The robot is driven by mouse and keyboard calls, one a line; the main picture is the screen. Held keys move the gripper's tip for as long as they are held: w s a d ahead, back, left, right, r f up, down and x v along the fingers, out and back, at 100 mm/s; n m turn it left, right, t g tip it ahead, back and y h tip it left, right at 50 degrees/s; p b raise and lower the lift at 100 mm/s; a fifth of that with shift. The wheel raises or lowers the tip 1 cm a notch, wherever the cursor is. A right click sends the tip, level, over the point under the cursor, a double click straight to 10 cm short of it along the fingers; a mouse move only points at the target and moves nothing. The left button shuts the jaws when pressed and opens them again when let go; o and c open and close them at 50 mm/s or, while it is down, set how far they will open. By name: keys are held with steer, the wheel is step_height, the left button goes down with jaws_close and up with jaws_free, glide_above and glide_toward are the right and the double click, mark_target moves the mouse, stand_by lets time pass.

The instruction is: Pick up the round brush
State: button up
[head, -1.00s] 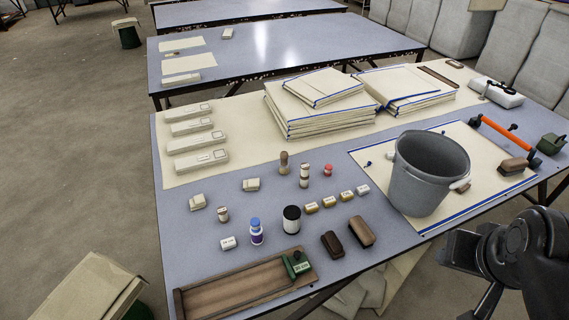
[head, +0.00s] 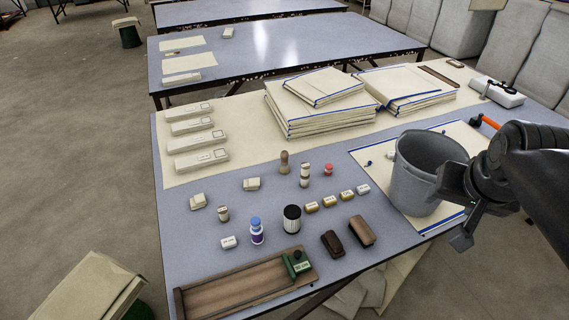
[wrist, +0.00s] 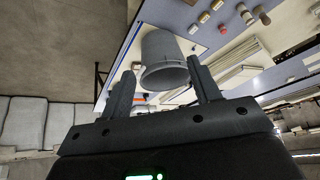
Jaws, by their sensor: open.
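I cannot tell for certain which thing is the round brush. A small upright wooden piece with a knobbed top (head: 284,163) stands mid-table in the head view and may be it. Two dark brown block-shaped brushes (head: 332,243) (head: 362,230) lie near the front edge. My gripper (head: 456,210) is at the right, in front of the grey bucket (head: 410,190), well to the right of these pieces. In the wrist view my gripper (wrist: 163,88) has its fingers apart with nothing held. The bucket (wrist: 162,62) shows beyond and between them.
The bucket stands on a cream mat at the right. Bare tabletop lies among the small pieces.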

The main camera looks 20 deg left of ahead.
steer(key=w+a+f, duration=0.1)
steer(key=w+a, duration=0.3)
steer(key=w, duration=0.3)
steer(key=w+a+f, duration=0.1)
steer(key=w+a, duration=0.3)
steer(key=w, duration=0.4)
steer(key=n, duration=0.2)
glide_above(284, 162)
steer(key=s+d, duration=0.1)
steer(key=s, duration=0.4)
step_height(284, 162, down, 26)
steer(key=shift+t+y, duration=0.3)
steer(key=shift+t, duration=0.1)
steer(key=x, duration=0.5)
steer(key=shift+w+f, duration=0.3)
steer(key=shift+s+x, duration=0.15)
steer(key=shift+x, duration=1.1)
steer(key=shift+s+x, duration=0.1)
steer(key=shift+x, duration=1.2)
steer(key=shift+f, duration=0.15)
steer(key=c, duration=1.1)
